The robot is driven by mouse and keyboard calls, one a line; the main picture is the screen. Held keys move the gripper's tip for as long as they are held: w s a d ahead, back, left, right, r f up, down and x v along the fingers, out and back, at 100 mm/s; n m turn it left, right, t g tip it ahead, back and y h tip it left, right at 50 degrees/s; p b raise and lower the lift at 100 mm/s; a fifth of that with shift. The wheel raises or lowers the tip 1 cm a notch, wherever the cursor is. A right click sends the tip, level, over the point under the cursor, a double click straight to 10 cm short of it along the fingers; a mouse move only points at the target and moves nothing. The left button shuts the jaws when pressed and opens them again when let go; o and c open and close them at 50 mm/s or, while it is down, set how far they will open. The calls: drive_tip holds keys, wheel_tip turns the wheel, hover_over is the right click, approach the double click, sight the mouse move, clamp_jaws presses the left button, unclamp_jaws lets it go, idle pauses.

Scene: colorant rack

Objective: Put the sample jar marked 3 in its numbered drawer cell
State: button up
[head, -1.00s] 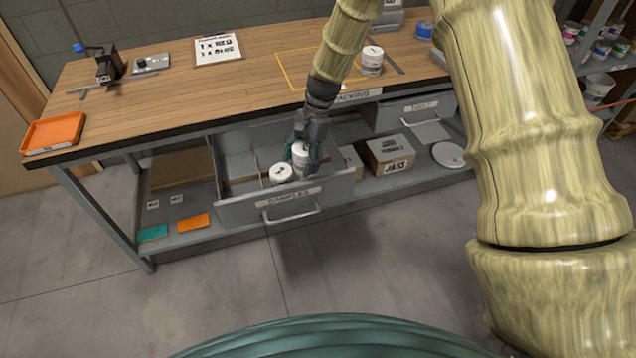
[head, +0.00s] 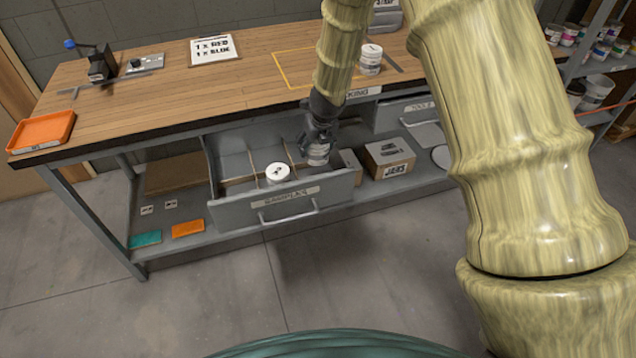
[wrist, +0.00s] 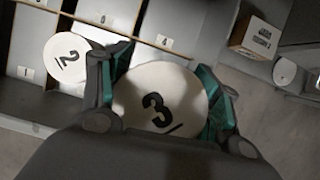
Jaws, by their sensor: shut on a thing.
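The white sample jar marked 3 (wrist: 158,97) is between the fingers of my gripper (head: 318,143); its lid faces the wrist camera. My gripper is shut on it. In the head view the jar (head: 318,155) is over the right end of the open drawer labelled SAMPLES (head: 335,198); its height above the cell floor is unclear. A jar marked 2 (wrist: 66,60) stands in a cell to the left, apart from my gripper.
The workbench top (head: 150,112) overhangs behind the drawer. A cardboard box labelled JARS (head: 389,160) sits on the lower shelf to the right. Another white jar (head: 370,62) stands on the bench. An orange tray (head: 42,130) is at the bench's left end. Floor in front is clear.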

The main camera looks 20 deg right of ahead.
sight(322, 148)
drive_tip(key=shift+d+f+m, duration=0.2)
drive_tip(key=shift+m, duration=0.1)
drive_tip(key=shift+f+b, duration=0.55)
drive_tip(key=shift+f, duration=4.25)
drive_tip(key=shift+f, duration=0.1)
drive_tip(key=o, duration=0.9)
drive_tip(key=shift+r, duration=0.2)
drive_tip(key=v, duration=1.1)
drive_tip(key=shift+s+a+r, duration=0.1)
drive_tip(key=shift+s+r, duration=0.05)
drive_tip(key=shift+r, duration=0.25)
